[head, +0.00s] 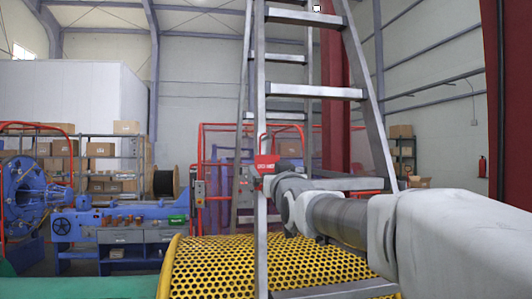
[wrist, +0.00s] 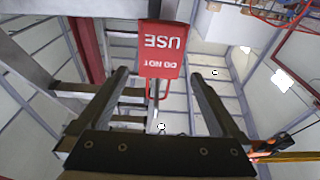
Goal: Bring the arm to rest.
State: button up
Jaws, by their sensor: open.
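My arm (head: 345,220) reaches from the lower right of the head view toward a metal stepladder (head: 259,130). My gripper (wrist: 160,74) is open in the wrist view, with its two dark fingers apart and nothing gripped between them. A red tag (wrist: 162,48) reading "DO NOT USE" upside down shows just beyond the fingertips. In the head view the red tag (head: 266,163) is at the ladder's near left rail, just above the end of my arm. I cannot tell how the tag is fastened.
A yellow perforated guard (head: 215,268) lies below my arm. Blue machinery (head: 125,232) and a green round part (head: 35,283) are at left. Shelves with boxes (head: 100,150) and red rails (head: 225,127) stand behind. A dark red column (head: 336,90) rises behind the ladder.

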jog(key=s+d+f+g+h, duration=0.1)
jog(key=s+d+f+g, duration=0.3)
jog(key=s+f, duration=0.7)
jog(key=s+d+f+m+g+h, duration=0.1)
jog(key=s+d+f+g, duration=0.3)
jog(key=s+f, duration=0.7)
jog(key=s+d+f+m+g+h, duration=0.1)
jog(key=s+d+f+g, duration=0.3)
jog(key=s+f, duration=0.7)
jog(key=s+g, duration=0.2)
jog(key=s, duration=0.1)
jog(key=shift+d+f+h, duration=0.15)
jog(key=shift+f+h, duration=0.15)
jog(key=shift+h, duration=0.1)
